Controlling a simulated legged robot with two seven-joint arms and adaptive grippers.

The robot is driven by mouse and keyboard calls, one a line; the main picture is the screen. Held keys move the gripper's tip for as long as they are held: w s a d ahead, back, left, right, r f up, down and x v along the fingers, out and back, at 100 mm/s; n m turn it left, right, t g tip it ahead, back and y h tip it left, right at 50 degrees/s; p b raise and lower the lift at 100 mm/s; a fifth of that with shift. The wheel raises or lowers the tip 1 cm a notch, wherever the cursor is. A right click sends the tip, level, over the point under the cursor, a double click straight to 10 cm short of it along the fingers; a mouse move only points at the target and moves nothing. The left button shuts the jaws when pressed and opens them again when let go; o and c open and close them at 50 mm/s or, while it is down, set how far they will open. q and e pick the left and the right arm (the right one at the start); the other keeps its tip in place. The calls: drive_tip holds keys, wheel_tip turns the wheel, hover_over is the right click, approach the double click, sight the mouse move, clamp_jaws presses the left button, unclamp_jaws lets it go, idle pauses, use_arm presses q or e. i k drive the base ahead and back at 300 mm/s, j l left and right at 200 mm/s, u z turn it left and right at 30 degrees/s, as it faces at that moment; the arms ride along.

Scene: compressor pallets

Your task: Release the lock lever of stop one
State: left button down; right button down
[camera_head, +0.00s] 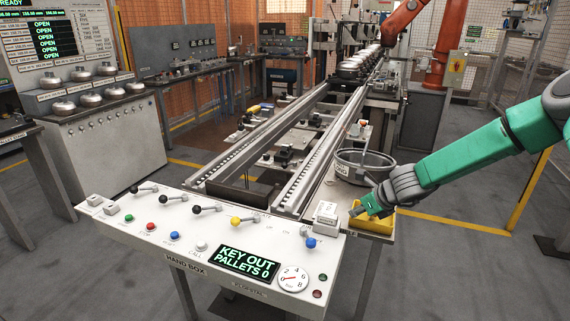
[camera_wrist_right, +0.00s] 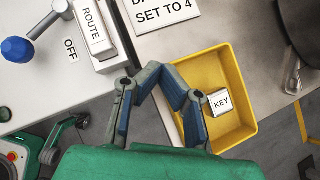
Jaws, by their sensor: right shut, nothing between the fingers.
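A white control panel (camera_head: 215,240) stands in front of me, with several black-knobbed levers (camera_head: 196,209), a yellow-knobbed lever (camera_head: 236,221) and a blue-knobbed lever (camera_head: 310,243). I cannot read which lever or stop is number one. My left gripper is not in view.
A white ROUTE block (camera_wrist_right: 92,28) sits on the panel. A round grey container (camera_head: 362,165) stands behind the bin. Two conveyor rails (camera_head: 322,150) run away behind the panel. The panel display (camera_head: 247,262) reads KEY OUT, PALLETS 0.

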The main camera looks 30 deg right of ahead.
sight(284, 165)
drive_tip(key=i+l, duration=0.15)
drive_tip(key=i, duration=0.5)
drive_tip(key=i+l, duration=0.1)
drive_tip(key=i, duration=0.55)
